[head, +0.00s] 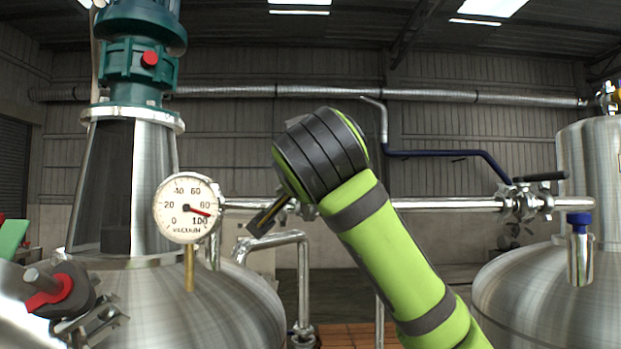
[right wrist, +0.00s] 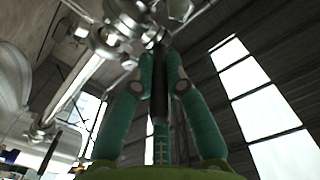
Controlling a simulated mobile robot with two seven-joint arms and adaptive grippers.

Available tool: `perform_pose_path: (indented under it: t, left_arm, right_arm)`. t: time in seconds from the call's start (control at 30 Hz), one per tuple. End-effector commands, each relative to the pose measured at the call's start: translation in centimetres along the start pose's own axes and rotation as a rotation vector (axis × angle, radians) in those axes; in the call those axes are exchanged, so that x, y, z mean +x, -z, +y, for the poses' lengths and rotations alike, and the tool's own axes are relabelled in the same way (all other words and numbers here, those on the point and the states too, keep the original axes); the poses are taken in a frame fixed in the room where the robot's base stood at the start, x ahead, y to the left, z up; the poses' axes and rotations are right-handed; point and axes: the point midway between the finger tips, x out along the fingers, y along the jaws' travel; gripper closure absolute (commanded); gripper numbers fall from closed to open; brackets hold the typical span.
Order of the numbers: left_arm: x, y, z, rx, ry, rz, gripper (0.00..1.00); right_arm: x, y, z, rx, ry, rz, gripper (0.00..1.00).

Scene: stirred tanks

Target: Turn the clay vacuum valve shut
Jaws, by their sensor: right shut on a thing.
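My right arm (head: 395,255) rises from the lower right in the head view, and its wrist covers part of the horizontal steel pipe (head: 440,204). In the right wrist view, my right gripper (right wrist: 158,86) has its two teal fingers shut on a dark valve lever (right wrist: 158,65). The lever runs between the fingers, below shiny valve fittings (right wrist: 118,38). In the head view the gripped valve is mostly hidden behind my wrist, so I cannot tell its lever angle there. My left gripper is in neither view.
A round vacuum gauge (head: 188,208) stands left of my wrist, on the left steel tank (head: 220,300). Another valve with a black handle (head: 540,176) sits on the pipe at right, near the right tank (head: 545,290). A red-and-grey fitting (head: 55,290) is at lower left.

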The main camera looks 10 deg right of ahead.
Motion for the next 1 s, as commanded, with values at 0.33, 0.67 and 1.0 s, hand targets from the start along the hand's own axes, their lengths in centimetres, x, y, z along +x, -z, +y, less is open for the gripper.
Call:
perform_pose_path:
  t: [0.33, 0.67, 1.0]
  left_arm:
    - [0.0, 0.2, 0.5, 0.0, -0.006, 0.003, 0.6]
    - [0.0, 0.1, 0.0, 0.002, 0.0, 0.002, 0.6]
    - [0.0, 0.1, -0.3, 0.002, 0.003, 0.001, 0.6]
  right_arm:
    - [-0.1, 0.6, 0.1, 0.004, -0.005, 0.018, 1.0]
    - [-0.1, 0.4, 0.1, 0.002, -0.005, 0.011, 0.61]
    - [-2.4, 0.2, -0.1, 0.001, 0.0, 0.01, 0.61]
